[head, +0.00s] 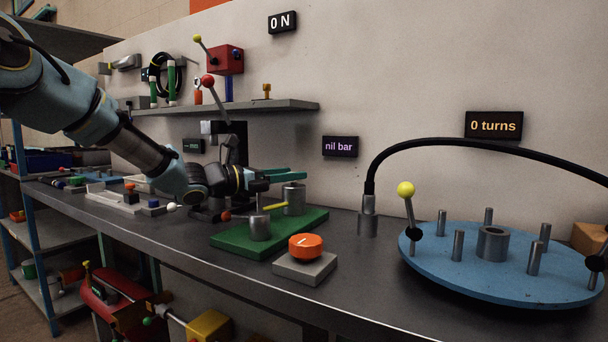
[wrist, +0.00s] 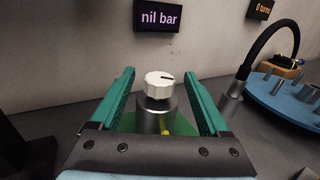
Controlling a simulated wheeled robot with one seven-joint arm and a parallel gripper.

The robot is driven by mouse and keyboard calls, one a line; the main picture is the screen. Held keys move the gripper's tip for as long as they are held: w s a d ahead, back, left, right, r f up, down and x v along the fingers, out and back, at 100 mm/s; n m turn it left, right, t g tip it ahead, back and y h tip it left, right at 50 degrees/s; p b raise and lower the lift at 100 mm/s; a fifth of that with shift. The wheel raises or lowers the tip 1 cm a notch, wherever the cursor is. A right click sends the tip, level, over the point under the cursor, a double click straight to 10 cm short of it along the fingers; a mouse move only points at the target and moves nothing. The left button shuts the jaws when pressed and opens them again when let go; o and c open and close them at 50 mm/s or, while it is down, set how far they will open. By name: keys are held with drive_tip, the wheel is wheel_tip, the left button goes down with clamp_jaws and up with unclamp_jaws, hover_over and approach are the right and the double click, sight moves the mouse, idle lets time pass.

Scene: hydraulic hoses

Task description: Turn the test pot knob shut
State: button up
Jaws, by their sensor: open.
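In the wrist view a white faceted knob (wrist: 159,84) with a dark pointer line sits on top of a grey metal pot (wrist: 154,116). My gripper (wrist: 160,74) is open, with one green finger on each side of the knob and a visible gap on both sides. In the head view my gripper (head: 288,174) is over the rear metal pot (head: 294,200) on a green plate (head: 232,240). The knob is hidden there or too small to make out.
A second metal pot (head: 260,229) with a yellow lever (head: 276,206) stands in front. An orange knob (head: 306,246) on a grey block (head: 304,267) is nearer. A blue disc (head: 470,275) with upright pins stands right. A wall sign (head: 340,146) reads "nil bar".

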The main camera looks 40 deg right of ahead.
drive_tip(key=x, duration=0.5)
clamp_jaws()
idle(0.7)
